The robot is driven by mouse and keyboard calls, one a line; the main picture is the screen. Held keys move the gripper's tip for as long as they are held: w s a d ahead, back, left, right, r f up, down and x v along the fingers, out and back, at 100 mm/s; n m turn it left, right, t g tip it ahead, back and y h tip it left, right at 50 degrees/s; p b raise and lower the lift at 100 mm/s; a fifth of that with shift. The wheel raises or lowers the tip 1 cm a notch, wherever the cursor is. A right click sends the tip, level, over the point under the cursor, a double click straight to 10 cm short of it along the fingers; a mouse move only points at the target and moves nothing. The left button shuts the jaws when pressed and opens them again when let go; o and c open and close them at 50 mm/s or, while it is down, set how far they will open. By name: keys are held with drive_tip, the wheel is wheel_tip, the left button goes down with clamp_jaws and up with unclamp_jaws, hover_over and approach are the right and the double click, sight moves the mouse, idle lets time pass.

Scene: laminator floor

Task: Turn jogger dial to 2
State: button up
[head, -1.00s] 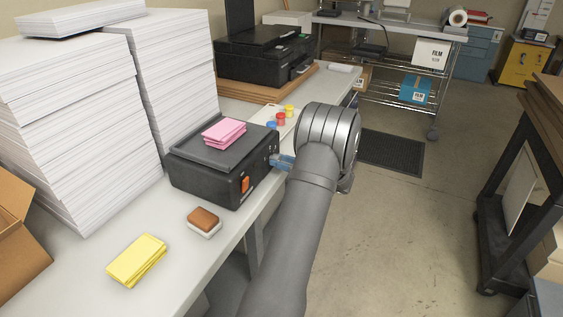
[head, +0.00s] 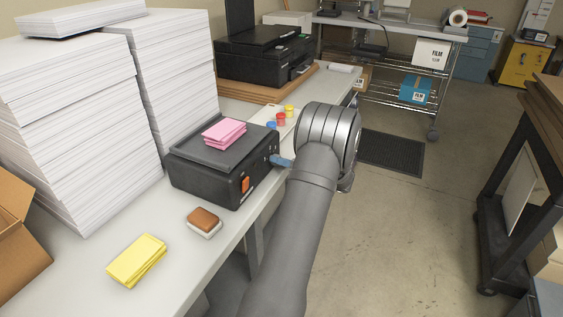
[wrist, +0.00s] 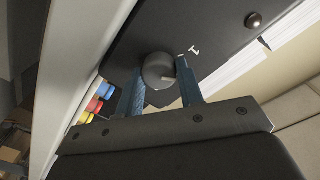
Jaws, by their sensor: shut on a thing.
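The jogger is a black box (head: 205,182) on the bench, with an orange switch (head: 245,184) on its front panel. Its round dark dial (wrist: 158,69) shows in the wrist view, with a small white mark on the panel beside it. My gripper (wrist: 160,84) has its blue fingers on either side of the dial and is shut on it. In the head view the blue fingers (head: 282,161) reach the panel's right part, and my arm hides much of the gripper. I cannot read the dial's setting.
Pink sheets (head: 224,132) lie on the jogger. A yellow pad (head: 137,260) and a brown-and-white block (head: 204,221) lie on the bench in front. Tall paper stacks (head: 70,120) stand at left. Red, blue and yellow pots (head: 281,119) sit behind.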

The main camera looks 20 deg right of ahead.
drive_tip(key=m, duration=0.6)
drive_tip(key=shift+d+f, duration=0.1)
idle(0.5)
drive_tip(key=o, duration=1)
drive_tip(key=v, duration=1.7)
drive_tip(key=shift+d+r, duration=0.2)
drive_tip(key=x, duration=1.7)
drive_tip(key=shift+a+f, duration=0.15)
drive_tip(key=shift+a, duration=0.1)
